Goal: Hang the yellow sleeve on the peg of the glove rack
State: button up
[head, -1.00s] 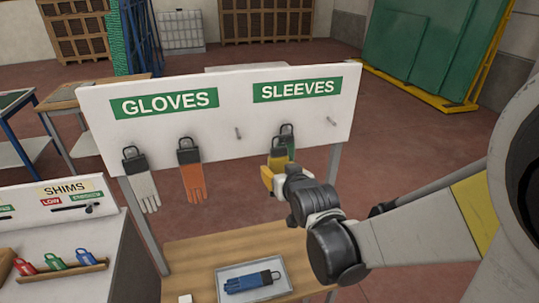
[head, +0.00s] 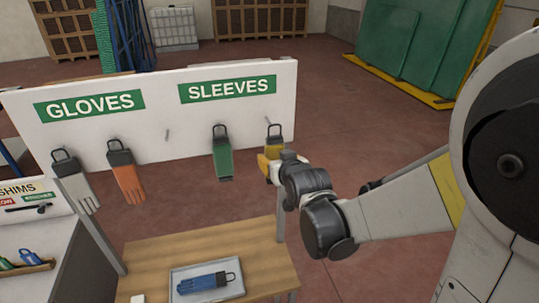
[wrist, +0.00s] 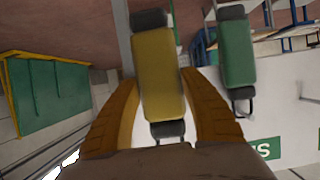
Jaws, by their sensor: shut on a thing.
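The yellow sleeve (head: 271,150) has a dark cuff and hanging loop at its top and is upright in front of the right end of the glove rack (head: 240,132). My gripper (head: 271,168) is shut on it; the wrist view shows the sleeve (wrist: 160,75) between the orange fingers of my gripper (wrist: 158,90). The loop is at the right-hand peg's place under the SLEEVES sign.
A green sleeve (head: 222,155) hangs just left of the yellow one. A white glove (head: 82,190) and an orange glove (head: 127,180) hang further left. A bare peg (head: 167,135) lies between. Below, a wooden table (head: 150,258) holds a tray (head: 235,288) with a blue glove (head: 203,284).

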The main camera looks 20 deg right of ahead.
jog(key=r+b+x, duration=0.1)
jog(key=x, duration=0.5)
jog(key=shift+w, duration=0.45)
jog(key=shift+f, duration=0.1)
dwell(0.6)
jog(key=o, duration=1.2)
